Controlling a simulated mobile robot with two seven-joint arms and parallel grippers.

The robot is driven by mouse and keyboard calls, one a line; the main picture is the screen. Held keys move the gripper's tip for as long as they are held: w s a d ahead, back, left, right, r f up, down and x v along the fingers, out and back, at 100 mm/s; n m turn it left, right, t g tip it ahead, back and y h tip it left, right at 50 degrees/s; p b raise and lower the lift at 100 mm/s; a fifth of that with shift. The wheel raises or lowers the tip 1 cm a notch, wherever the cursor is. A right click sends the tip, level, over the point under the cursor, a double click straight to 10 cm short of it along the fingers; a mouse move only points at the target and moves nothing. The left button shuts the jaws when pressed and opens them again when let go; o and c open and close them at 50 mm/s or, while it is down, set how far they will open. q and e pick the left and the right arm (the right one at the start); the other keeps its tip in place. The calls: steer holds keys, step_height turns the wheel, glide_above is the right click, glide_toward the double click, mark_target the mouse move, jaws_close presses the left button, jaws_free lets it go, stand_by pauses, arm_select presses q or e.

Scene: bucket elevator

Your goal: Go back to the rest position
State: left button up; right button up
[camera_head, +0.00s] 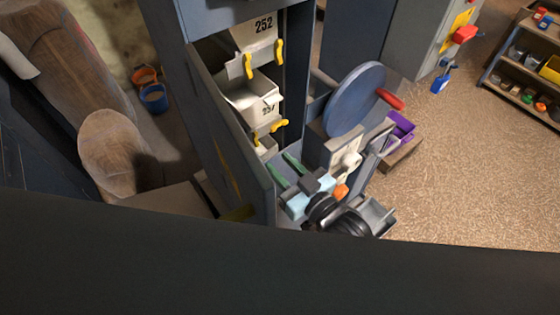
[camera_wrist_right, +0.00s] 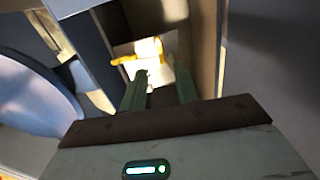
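My right gripper (camera_head: 278,159) reaches into the lower opening of the blue-grey elevator housing (camera_head: 228,135). Its two green fingers are apart with nothing between them, as the right wrist view (camera_wrist_right: 161,74) also shows. Cream buckets hang in the housing: an upper one marked 252 (camera_head: 255,38) and a lower one (camera_head: 250,98) whose number is partly hard to read. They have yellow clips (camera_head: 279,52). The fingers are below the lower bucket; I cannot tell if they touch anything. In the wrist view a pale bucket with a yellow part (camera_wrist_right: 140,50) lies beyond the fingertips. My left gripper is not in view.
Orange and blue pails (camera_head: 153,97) and sacks (camera_head: 110,150) are at left. A shelf (camera_head: 520,75) is far right; open floor lies before it.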

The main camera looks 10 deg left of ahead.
stand_by(0.4)
steer(key=s+d+f+m+g+h, duration=0.1)
steer(key=s+d+f+m+h, duration=0.2)
steer(key=s+d+f, duration=0.6)
steer(key=s+d+f+m+g+h, duration=0.2)
steer(key=s+d+f+m+h, duration=0.1)
steer(key=s+d+f+h, duration=0.4)
steer(key=s+d+f, duration=0.3)
steer(key=d+f, duration=0.3)
steer(key=d, duration=0.2)
steer(key=shift+s+d+f+m+h, duration=0.25)
steer(key=shift+s+d+m+h, duration=0.05)
steer(key=shift+d+m+h, duration=0.1)
